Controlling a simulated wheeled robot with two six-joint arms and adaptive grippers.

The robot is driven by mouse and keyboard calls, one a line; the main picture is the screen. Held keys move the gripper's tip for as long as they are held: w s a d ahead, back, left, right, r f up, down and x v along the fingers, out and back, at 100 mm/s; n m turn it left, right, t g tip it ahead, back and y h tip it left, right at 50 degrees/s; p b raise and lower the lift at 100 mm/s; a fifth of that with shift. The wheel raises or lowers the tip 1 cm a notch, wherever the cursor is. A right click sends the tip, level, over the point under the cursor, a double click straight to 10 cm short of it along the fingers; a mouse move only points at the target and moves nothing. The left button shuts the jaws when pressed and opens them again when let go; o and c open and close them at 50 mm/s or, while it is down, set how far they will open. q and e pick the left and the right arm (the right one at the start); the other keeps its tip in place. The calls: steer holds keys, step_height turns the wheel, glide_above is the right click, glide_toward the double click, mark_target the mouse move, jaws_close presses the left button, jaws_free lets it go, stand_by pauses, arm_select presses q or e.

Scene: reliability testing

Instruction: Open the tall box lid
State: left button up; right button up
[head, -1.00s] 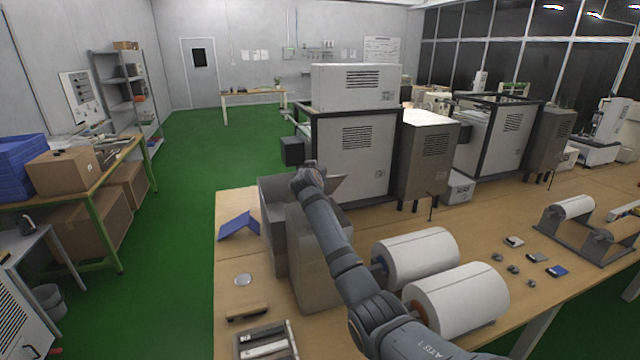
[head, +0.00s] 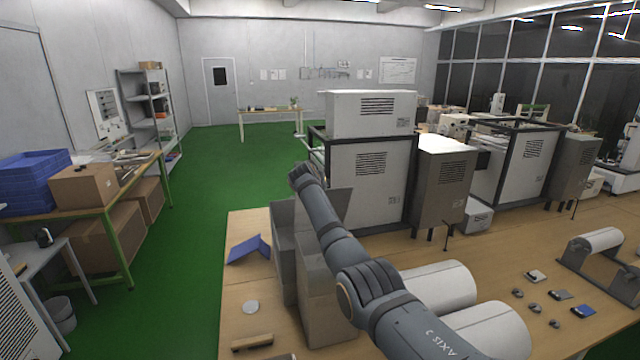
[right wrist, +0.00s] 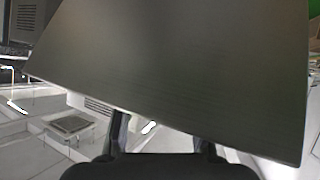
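The tall box (head: 325,300) is a grey upright box near the table's left edge, partly hidden behind my right arm. A grey flap that looks like its lid (head: 338,204) stands raised and tilted at its top, partly covered by the arm. In the right wrist view the lid (right wrist: 190,65) is a large dark panel filling the upper middle. My right gripper (right wrist: 163,135) shows there as two dark fingers set apart, their tips hidden by the panel. Contact with the lid cannot be told. My left gripper is not in view.
A white and grey machine (head: 368,170) stands close behind the box. White rolls (head: 445,285) lie to its right. A blue angled piece (head: 248,248), a round disc (head: 251,307) and a wooden block (head: 252,342) lie to its left. Green floor is open farther left.

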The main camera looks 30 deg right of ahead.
steer(key=shift+o, duration=0.6)
steer(key=shift+f, duration=0.5)
steer(key=s+a+r+p, duration=0.1)
steer(key=a+r+p, duration=0.1)
steer(key=r, duration=0.3)
steer(key=a+r+p, duration=0.3)
steer(key=r+p, duration=0.2)
steer(key=shift+s+r, duration=0.35)
steer(key=shift+r, duration=0.05)
